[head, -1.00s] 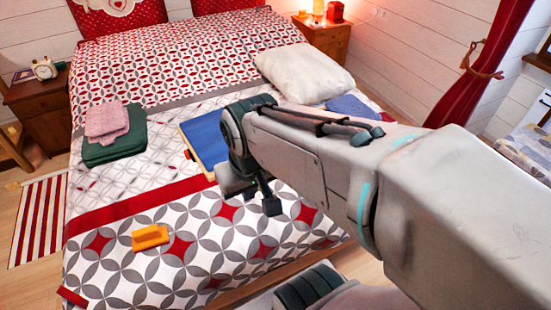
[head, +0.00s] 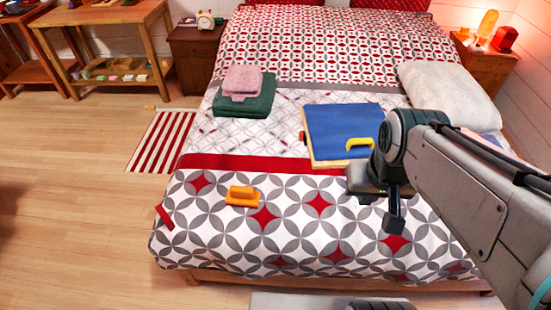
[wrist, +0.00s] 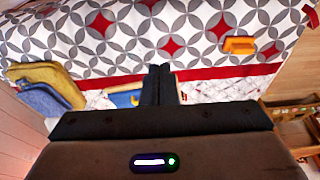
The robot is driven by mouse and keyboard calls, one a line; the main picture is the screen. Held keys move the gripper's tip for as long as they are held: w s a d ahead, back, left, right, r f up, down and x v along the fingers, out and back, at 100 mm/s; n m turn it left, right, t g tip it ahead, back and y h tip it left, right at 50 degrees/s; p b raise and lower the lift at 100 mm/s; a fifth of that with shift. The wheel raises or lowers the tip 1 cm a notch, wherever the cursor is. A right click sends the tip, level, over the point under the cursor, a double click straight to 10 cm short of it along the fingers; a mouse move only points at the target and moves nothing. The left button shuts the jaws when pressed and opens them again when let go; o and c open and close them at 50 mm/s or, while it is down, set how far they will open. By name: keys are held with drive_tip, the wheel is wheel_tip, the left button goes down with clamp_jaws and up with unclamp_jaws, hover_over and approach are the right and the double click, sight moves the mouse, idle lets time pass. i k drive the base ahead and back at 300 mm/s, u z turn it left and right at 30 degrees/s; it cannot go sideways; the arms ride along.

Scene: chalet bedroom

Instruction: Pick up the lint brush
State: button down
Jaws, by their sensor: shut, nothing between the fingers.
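In the wrist view the two dark fingers (wrist: 160,84) are together and empty. A yellow handle-shaped item (head: 360,144) lies on a blue board-like thing (head: 335,125) beyond my gripper; my arm may hide part of it.
A pink folded cloth (head: 243,81) lies on a dark green one (head: 246,104) at the bed's left. A white pillow (head: 447,92) lies at the right. Open wooden floor spreads left of the bed, with a striped rug (head: 157,142) beside it.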

sight(236, 195)
drive_tip(key=z, duration=2.7)
drive_tip(key=k, duration=1.7)
drive_tip(key=u, duration=2.15)
drive_tip(key=i, duration=0.5)
drive_tip(key=z, duration=0.05)
